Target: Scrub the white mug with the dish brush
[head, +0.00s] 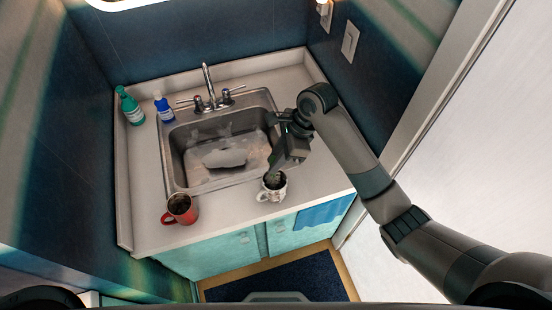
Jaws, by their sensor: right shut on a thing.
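The white mug (264,196) stands upright on the counter's front strip, right of centre, with dark stains on its side and its handle to the left. My right gripper (280,163) is just above the mug's rim, pointing down and tilted. It is shut on what looks like the dish brush (274,179), whose lower end seems to be inside the mug. Most of the brush is hidden by the gripper and the mug wall, so contact with the mug cannot be told. My left gripper is not in view.
A red mug (188,217) with dark contents stands at the front left of the counter (225,213). The sink (190,178) and faucet (208,85) lie behind the mugs. A green bottle (131,108) and a blue bottle (164,109) stand at back left. A blue towel (322,212) hangs at front right.

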